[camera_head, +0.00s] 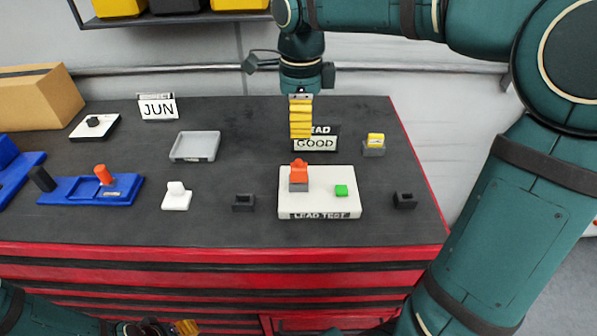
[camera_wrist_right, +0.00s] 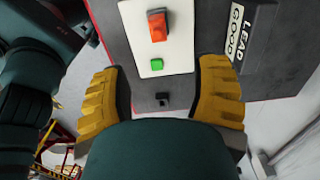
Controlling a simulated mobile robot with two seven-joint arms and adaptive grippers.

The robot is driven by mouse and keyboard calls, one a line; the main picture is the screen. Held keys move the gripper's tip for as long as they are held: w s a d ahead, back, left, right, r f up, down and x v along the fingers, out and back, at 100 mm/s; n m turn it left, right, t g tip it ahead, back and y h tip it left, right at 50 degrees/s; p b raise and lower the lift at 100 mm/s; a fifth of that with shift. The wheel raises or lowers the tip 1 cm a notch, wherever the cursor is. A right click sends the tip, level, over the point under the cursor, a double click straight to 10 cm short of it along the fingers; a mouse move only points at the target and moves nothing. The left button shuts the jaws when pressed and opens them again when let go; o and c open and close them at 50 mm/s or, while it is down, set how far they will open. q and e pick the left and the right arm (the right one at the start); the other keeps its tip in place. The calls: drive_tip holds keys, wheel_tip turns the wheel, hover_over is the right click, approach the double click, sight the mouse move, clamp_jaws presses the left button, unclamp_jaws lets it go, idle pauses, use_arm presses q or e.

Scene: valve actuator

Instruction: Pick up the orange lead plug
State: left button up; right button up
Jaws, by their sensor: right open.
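The orange lead plug (camera_head: 299,170) stands upright on a grey base at the left of the white LEAD TEST board (camera_head: 318,205). In the right wrist view the plug (camera_wrist_right: 157,26) shows near the top, beyond the fingers. My right gripper (camera_head: 300,118) hangs fingers-down behind and above the plug, apart from it. Its yellow fingers (camera_wrist_right: 158,85) are spread wide and empty in the right wrist view. My left gripper (camera_head: 170,328) is partly in view at the bottom edge, with a yellow finger showing; its opening is not clear.
A green button (camera_head: 341,190) is on the board. The LEAD GOOD sign (camera_head: 316,145) stands behind it. A yellow block on a grey base (camera_head: 374,146) and a black holder (camera_head: 404,201) are to the right. Another black holder (camera_head: 243,202) and a white piece (camera_head: 176,198) are to the left.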

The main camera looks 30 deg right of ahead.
sight(299, 166)
drive_tip(key=shift+f, duration=0.35)
wheel_tip(299, 166, down, 8)
drive_tip(key=shift+f+b, duration=0.1)
drive_tip(key=shift+b, duration=0.75)
drive_tip(key=shift+a+f+b, duration=0.2)
drive_tip(key=shift+f+b, duration=0.35)
drive_tip(key=shift+f, duration=2.15)
clamp_jaws()
drive_tip(key=shift+s, duration=0.1)
